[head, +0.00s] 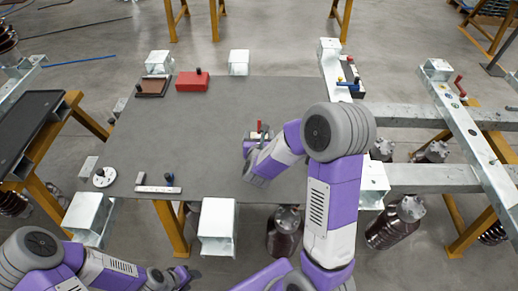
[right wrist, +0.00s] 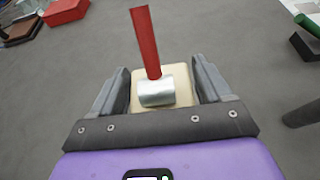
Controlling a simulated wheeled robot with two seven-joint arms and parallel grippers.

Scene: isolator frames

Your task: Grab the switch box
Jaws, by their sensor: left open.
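The switch box, a beige block (right wrist: 146,98) with a silver barrel and an upright red lever (right wrist: 146,42), stands on the grey table. In the head view its red lever (head: 259,126) shows right of the table's middle, with the body mostly hidden by my right gripper (head: 257,141). In the right wrist view the two fingers of my right gripper (right wrist: 162,90) stand on either side of the block, very close to it. Whether they press on it I cannot tell. My left gripper (head: 184,275) is open and empty at the bottom left, off the table's front edge.
The grey table (head: 190,135) is clear in the middle. A red box (head: 192,81) and a brown tray (head: 152,87) lie at its back left. A white disc (head: 104,177) and a pale bar (head: 158,189) lie at its front left. Metal beams (head: 410,116) run at right.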

